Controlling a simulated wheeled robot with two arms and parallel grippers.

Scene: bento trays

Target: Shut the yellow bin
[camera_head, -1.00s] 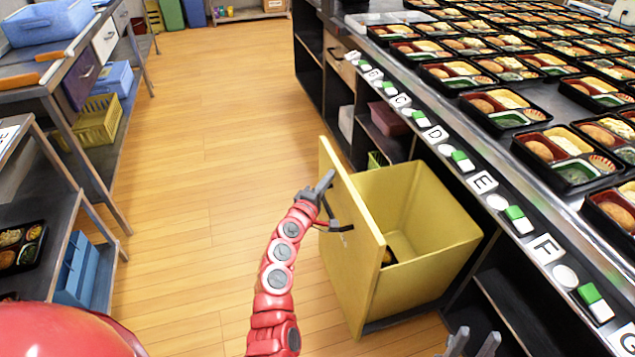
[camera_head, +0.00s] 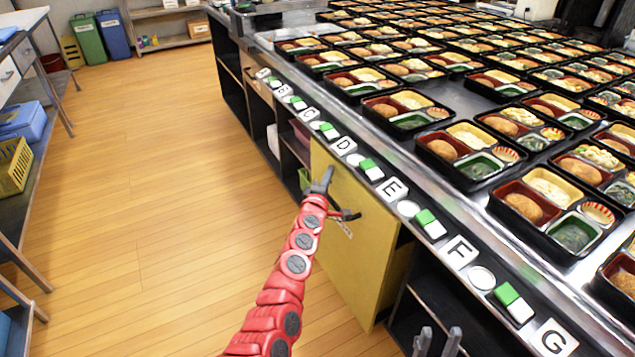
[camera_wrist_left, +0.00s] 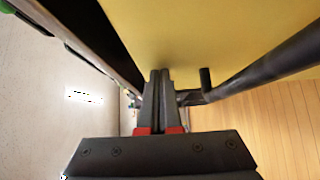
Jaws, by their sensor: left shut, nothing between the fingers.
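The yellow bin (camera_head: 355,240) is a pull-out drawer under the counter. It now sits mostly in the counter, with a strip of its side showing behind the front panel, so it still stands out somewhat. Its dark handle (camera_head: 346,215) is on the front panel and also shows in the left wrist view (camera_wrist_left: 255,75). My left gripper (camera_head: 326,178) is shut and empty at the upper part of the panel, beside the handle. In the left wrist view its fingers (camera_wrist_left: 160,78) point at the yellow panel; contact is unclear. My right gripper (camera_head: 438,338) is open at the bottom edge.
The counter (camera_head: 470,215) holds many bento trays (camera_head: 400,110) and a row of lettered labels along its edge. Open dark shelves flank the bin. The wooden floor (camera_head: 170,200) at left is clear. Shelving with a yellow basket (camera_head: 14,165) stands at far left.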

